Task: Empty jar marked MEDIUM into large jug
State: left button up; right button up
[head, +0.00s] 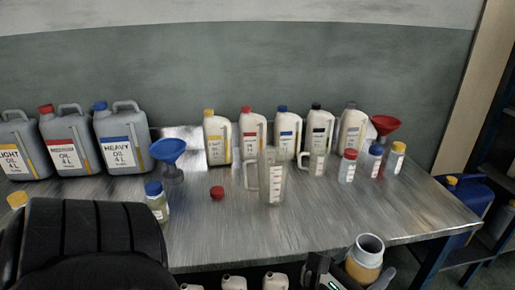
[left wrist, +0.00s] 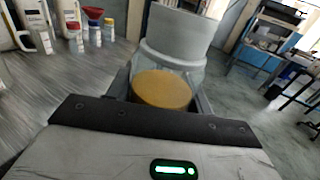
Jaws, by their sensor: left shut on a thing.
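My left gripper (head: 360,274) is shut around an uncapped jar (head: 366,260) with amber oil in its lower part. It holds the jar off the front edge of the table, mouth upward. The left wrist view shows the jar's oil (left wrist: 162,90) between the fingers, below a wide pale neck (left wrist: 178,38). No marking on this jar shows. A red cap (head: 217,192) lies loose on the table. The large clear jug (head: 273,178) stands upright at mid-table, with a handle at left and red marks; it looks empty. My right gripper is out of view.
A blue-capped jar (head: 156,203) and a blue funnel (head: 170,155) stand left of the jug. A smaller jug (head: 317,162), several capped jars (head: 347,167) and a red funnel (head: 383,127) stand right. Bottles and large cans (head: 122,140) line the back. The front right tabletop is clear.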

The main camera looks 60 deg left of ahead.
aim_at(268, 177)
jog(key=u, duration=0.6)
jog(key=i, duration=0.6)
jog(key=u, duration=0.7)
jog(key=i, duration=0.5)
jog(key=z, duration=0.05)
